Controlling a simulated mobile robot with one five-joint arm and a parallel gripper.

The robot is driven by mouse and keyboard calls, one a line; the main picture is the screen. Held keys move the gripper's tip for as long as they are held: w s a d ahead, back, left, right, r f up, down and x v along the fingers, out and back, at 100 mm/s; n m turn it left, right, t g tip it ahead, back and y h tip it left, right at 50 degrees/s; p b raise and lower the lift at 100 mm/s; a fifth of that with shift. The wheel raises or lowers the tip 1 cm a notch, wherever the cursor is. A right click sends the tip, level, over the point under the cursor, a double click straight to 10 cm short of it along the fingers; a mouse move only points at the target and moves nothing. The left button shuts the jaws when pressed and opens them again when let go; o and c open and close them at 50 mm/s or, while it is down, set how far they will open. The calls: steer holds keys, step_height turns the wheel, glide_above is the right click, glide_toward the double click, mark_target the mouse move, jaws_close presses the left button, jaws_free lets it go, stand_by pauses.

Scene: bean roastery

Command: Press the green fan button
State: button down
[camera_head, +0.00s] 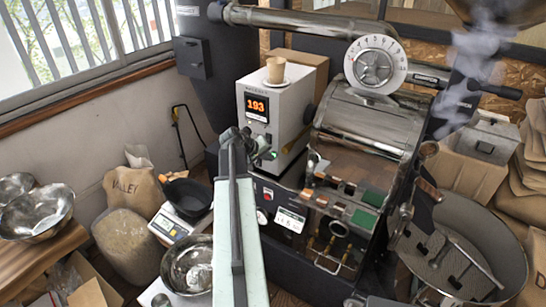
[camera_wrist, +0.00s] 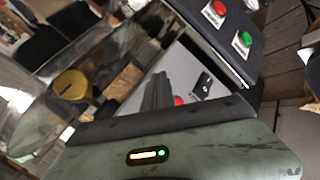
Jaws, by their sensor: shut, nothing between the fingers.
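A green button (camera_wrist: 243,38) shows in the wrist view on a dark panel, beside a red button (camera_wrist: 217,9). I cannot read its label. In the head view a small green spot (camera_head: 273,155) shows low on the front of the white control box (camera_head: 291,100), close to my gripper. I cannot tell whether it is the same button. My gripper (camera_head: 262,146) is shut and empty in front of that box. Its dark fingers (camera_wrist: 158,92) also show in the wrist view, apart from the green button. Whether they touch anything is unclear.
The control box has an orange display (camera_head: 257,106) reading 193, and a cup (camera_head: 276,70) stands on it. The roaster drum (camera_head: 370,125) is to its right, with a round cooling tray (camera_head: 500,235) below. A scale (camera_head: 178,222) and steel bowls (camera_head: 188,265) stand left.

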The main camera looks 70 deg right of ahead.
steer(key=shift+a, duration=0.1)
steer(key=shift+w+a, duration=0.2)
steer(key=shift+a, duration=0.5)
steer(key=a, duration=0.2)
steer(key=w+a, duration=0.1)
steer(key=a, duration=0.1)
steer(key=shift+w+a, duration=0.15)
steer(key=shift+a, duration=0.25)
stand_by(0.6)
